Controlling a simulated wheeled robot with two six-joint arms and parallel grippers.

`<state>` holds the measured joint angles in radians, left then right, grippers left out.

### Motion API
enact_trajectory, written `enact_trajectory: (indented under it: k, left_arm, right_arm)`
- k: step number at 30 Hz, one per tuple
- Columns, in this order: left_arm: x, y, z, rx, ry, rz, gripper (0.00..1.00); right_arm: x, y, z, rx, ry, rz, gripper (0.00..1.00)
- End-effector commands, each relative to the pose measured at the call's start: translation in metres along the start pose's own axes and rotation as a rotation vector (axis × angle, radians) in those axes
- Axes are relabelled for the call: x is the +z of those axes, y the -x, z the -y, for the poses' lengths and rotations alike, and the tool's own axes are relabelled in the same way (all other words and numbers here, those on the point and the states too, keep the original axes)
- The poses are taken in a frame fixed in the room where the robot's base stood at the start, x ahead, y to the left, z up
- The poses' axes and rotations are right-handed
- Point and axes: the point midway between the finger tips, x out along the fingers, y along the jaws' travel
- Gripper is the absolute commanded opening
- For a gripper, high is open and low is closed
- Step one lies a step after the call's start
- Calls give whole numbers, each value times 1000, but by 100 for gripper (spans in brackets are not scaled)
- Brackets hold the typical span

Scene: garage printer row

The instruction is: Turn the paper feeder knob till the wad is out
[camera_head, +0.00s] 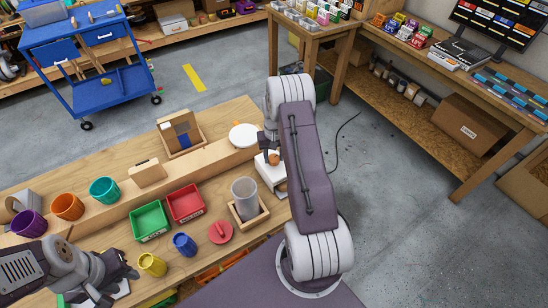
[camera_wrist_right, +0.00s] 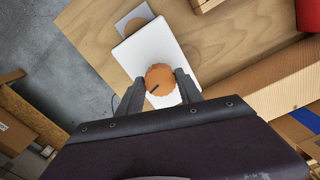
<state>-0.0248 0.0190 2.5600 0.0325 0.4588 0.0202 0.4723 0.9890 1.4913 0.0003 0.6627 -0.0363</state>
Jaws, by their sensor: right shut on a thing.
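The paper feeder (camera_head: 268,174) is a white box on the wooden bench, partly hidden behind my right arm in the head view. It also shows as a white slab in the right wrist view (camera_wrist_right: 130,58). Its orange round knob (camera_wrist_right: 160,76) has a scalloped edge and a dark pointer line slanting down-left. My right gripper (camera_wrist_right: 158,88) is shut on the knob, one finger at each side. A tan rounded thing (camera_wrist_right: 134,24) on a grey plate shows at the feeder's end; I cannot tell whether it is the wad. My left gripper (camera_head: 122,282) is low at the bench's front left, its jaws unclear.
A grey cup (camera_head: 244,192) in a wooden holder, a red lidlike disc (camera_head: 221,232), red (camera_head: 186,204) and green (camera_head: 150,221) bins and several coloured cups stand left of the feeder. A white disc (camera_head: 243,135) and wooden rail (camera_head: 190,160) lie behind.

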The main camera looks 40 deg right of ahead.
Motion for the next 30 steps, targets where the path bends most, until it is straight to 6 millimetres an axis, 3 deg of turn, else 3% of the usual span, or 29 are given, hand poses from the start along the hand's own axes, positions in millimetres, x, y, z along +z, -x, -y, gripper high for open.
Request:
enact_trajectory:
  k: [18,30]
  left_arm:
    - [1,-10,0,0,0,0,36]
    - [1,-12,0,0,0,0,36]
  right_arm:
    - [-2,1,0,-1,-576,-8,2]
    - [-3,2,0,-3,-859,-9,2]
